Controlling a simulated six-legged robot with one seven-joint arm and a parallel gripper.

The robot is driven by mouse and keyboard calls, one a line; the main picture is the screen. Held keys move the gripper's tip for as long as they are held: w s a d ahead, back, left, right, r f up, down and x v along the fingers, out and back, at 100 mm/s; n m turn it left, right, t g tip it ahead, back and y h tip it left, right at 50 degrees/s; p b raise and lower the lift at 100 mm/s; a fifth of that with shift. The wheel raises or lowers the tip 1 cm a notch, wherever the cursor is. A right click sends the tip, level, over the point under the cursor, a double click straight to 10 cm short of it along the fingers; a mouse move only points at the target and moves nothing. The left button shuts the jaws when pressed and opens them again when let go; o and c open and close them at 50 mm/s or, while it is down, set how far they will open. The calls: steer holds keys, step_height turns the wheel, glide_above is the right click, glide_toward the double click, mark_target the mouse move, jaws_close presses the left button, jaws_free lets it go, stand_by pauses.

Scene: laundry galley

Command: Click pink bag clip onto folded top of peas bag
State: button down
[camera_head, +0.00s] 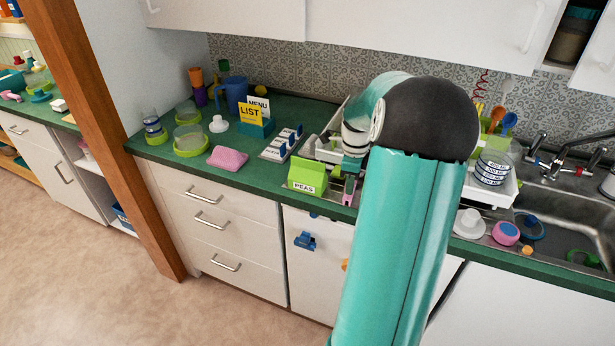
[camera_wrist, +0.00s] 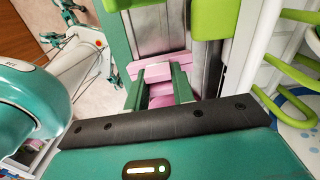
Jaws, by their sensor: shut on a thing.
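The peas bag (camera_head: 307,175) is a bright green block-like bag with a white PEAS label, standing upright near the counter's front edge. The pink bag clip (camera_head: 348,190) shows just right of it, at my gripper (camera_head: 349,184). In the wrist view my gripper (camera_wrist: 160,86) is shut on the pink clip (camera_wrist: 161,68), whose pink parts show between and beyond the teal fingers. In the head view the clip looks apart from the bag, with a small gap. Much of the clip is hidden by the fingers. Bright green pieces at the wrist view's top edge are unclear.
A white dish rack (camera_head: 331,130) stands behind my gripper. A pink folded item (camera_head: 227,159) and a white switch panel (camera_head: 282,143) lie left of the bag. The sink (camera_head: 570,205) is at right. The green counter (camera_head: 262,178) has bare room left of the bag.

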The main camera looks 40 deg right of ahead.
steer(key=shift+r, duration=2.25)
